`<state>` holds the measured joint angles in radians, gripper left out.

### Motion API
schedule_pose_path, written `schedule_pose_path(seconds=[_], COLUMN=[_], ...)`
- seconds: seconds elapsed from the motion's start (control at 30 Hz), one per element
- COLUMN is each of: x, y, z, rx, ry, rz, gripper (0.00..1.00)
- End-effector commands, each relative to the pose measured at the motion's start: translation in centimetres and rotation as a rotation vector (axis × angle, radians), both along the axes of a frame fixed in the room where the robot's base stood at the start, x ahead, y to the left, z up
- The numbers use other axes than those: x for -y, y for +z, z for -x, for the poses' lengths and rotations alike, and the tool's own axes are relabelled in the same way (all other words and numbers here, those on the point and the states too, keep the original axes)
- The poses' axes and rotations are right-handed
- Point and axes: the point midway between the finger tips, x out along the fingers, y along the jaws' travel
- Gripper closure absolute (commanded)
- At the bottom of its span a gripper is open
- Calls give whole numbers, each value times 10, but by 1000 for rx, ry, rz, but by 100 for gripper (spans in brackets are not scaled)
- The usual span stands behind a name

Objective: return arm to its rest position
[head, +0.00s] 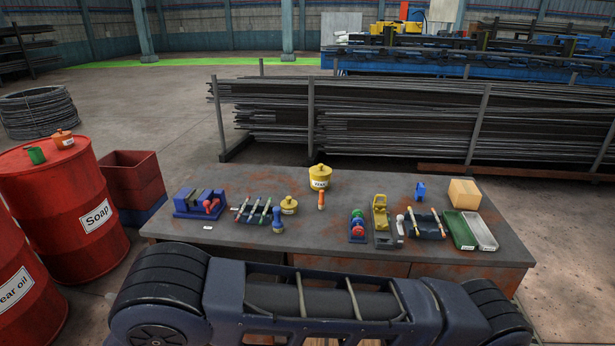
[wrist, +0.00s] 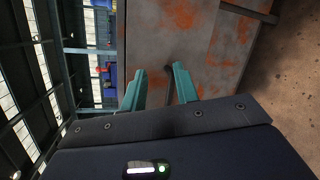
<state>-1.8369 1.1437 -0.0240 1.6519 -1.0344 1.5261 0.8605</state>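My arm (head: 310,300) lies folded across the bottom of the head view, in front of the near edge of the workbench (head: 300,252). My gripper is hidden in the head view. In the wrist view my gripper (wrist: 160,82) shows two teal fingers standing well apart. No held object shows between them. Behind the fingers is a grey, rust-stained surface, with a dark narrow strip seen in the gap. I cannot tell how far that surface is from the fingertips.
The bench carries a blue vise (head: 200,203), a yellow pot (head: 320,178), a cardboard box (head: 464,194) and several small tools. Red drums (head: 88,205) and a red crate (head: 133,178) stand at left. Metal bars (head: 400,120) are stacked behind. Open floor lies at right.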

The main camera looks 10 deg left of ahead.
Motion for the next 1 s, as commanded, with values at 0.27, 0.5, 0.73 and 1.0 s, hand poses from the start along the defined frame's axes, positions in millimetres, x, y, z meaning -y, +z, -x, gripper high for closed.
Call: schedule_pose_path(seconds=[0.27,0.5,0.73,1.0], x=[49,77,119,185], y=[70,134,195,259], z=[-75,-148,-214,-277], rx=[-152,-279,-397,-519], ry=[-230,-397,-545,-702], rz=[170,108,13,-125], gripper=[70,70,70,70])
